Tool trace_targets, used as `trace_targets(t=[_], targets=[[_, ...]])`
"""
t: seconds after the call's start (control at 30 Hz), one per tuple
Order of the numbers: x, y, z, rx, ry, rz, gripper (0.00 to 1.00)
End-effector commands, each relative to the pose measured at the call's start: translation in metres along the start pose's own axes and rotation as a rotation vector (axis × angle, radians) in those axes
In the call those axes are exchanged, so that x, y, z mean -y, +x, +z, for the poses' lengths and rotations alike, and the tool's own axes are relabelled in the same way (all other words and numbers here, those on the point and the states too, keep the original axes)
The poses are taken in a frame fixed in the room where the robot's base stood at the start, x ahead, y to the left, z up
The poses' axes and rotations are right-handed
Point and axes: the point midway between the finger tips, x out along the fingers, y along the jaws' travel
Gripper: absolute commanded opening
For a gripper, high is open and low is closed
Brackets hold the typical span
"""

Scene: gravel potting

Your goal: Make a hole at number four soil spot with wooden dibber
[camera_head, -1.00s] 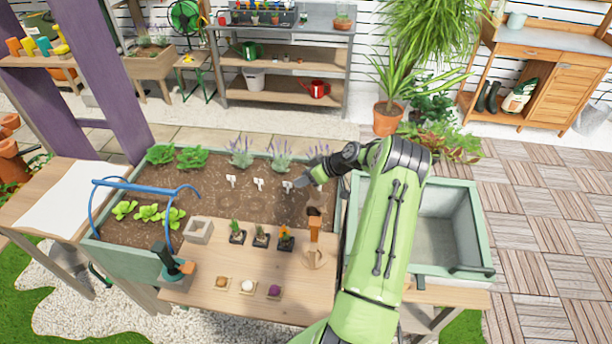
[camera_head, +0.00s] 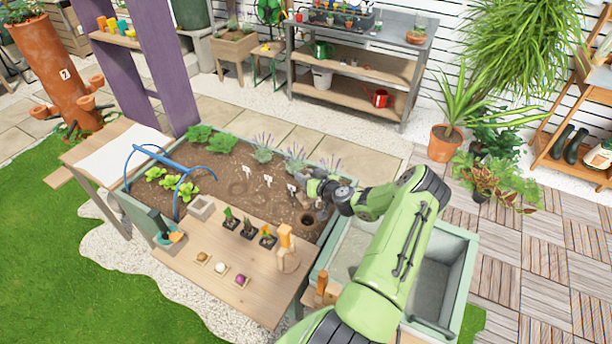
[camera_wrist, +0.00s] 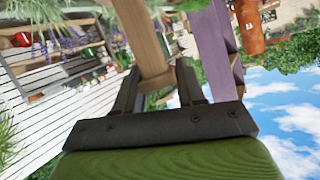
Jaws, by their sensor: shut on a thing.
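My gripper (camera_head: 304,179) is over the right part of the soil bed, near the white spot markers. In the wrist view my gripper (camera_wrist: 158,82) is shut on a wooden rod, the wooden dibber (camera_wrist: 142,38), which runs from the top of the picture down between the fingers. In the head view I cannot make out the dibber clearly. White markers (camera_head: 291,188) stand in a row in the brown soil (camera_head: 225,172); their numbers are too small to read. A dark round hollow (camera_head: 308,218) shows in the soil at the right, just below my gripper.
A grey-lined trough (camera_head: 440,280) is at the right.

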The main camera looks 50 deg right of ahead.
Motion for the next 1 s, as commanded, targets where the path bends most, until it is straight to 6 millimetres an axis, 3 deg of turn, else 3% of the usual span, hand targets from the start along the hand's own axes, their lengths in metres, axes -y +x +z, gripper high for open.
trace_targets(t=[0.5, 1.0], targets=[[-0.015, 0.026, 0.064, 0.002, -0.003, -0.001, 0.00], [-0.016, 0.027, 0.067, 0.000, -0.001, -0.001, 0.00]])
